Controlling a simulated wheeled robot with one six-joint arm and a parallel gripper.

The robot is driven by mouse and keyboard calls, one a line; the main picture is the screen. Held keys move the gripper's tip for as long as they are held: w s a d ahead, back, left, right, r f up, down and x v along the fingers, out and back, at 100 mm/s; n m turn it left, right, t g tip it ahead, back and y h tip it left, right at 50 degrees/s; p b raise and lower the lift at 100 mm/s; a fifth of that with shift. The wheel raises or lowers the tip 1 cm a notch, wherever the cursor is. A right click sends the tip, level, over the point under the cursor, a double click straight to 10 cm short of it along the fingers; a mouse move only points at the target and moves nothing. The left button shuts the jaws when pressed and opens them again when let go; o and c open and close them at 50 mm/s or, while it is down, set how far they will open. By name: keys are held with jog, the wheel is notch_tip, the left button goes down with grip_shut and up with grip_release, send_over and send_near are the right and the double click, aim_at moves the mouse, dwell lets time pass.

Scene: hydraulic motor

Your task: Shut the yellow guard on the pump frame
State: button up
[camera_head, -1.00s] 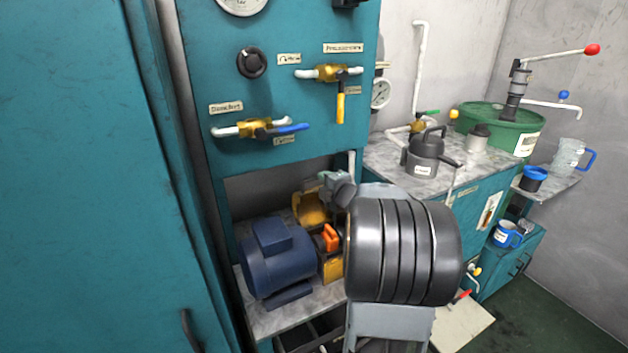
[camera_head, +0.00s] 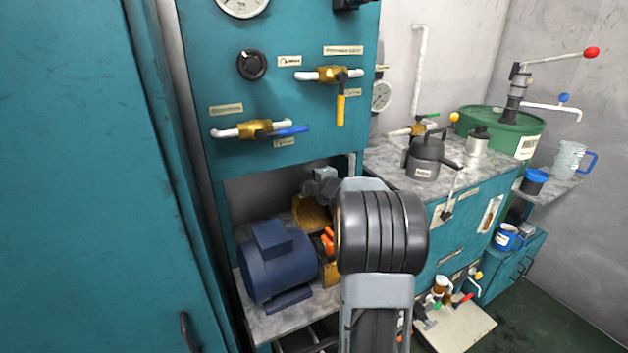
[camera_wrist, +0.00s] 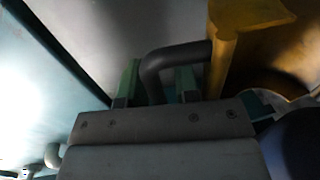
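The yellow guard (camera_head: 309,213) stands tipped up at the back of the pump frame, and the orange coupling (camera_head: 327,241) in front of it shows uncovered. In the wrist view the guard (camera_wrist: 240,45) is at upper right, with a dark bent handle (camera_wrist: 178,55) reaching out from it. My gripper (camera_wrist: 158,84) has its two green-tinted fingers apart, one on each side of the handle's near leg. I see a gap on the right finger's side; contact on the left is unclear. In the head view my arm hides the fingers and part of the frame.
A blue motor (camera_head: 278,262) sits left of the coupling on the marble-look shelf (camera_head: 270,322). The teal panel (camera_head: 290,90) with valves rises above the bay. My arm covers the bay's right side. A kettle (camera_head: 425,157) stands on the counter to the right.

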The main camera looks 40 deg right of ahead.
grip_shut()
jog(key=shift+f, duration=0.1)
